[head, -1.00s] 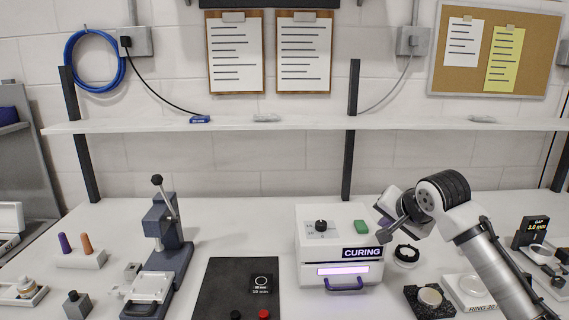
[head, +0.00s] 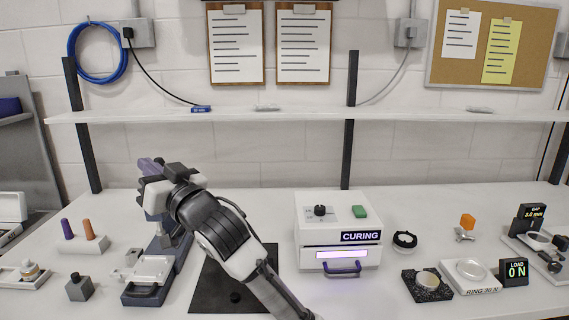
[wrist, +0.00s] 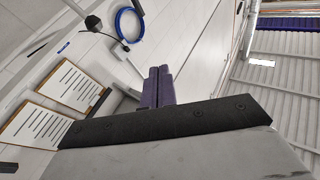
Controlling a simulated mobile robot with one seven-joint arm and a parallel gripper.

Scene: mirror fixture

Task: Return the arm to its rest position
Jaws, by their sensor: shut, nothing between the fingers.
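My gripper (head: 150,165) is raised over the bench at the left, beside the top of the grey lever press (head: 150,272). My arm reaches up to it from the bottom middle and hides most of the press's upper part. In the wrist view its two purple fingers (wrist: 158,88) lie together with nothing between them. The wrist view looks toward the wall and ceiling, with the blue cable coil (wrist: 128,26) beyond the fingers.
The white curing box (head: 339,232) stands mid-bench. A dark mat (head: 215,285) lies left of it, partly under my arm. A two-peg stand (head: 84,245) is at the left. A ring fixture (head: 468,276) and load display (head: 514,271) are at the right. A shelf (head: 300,115) spans the wall.

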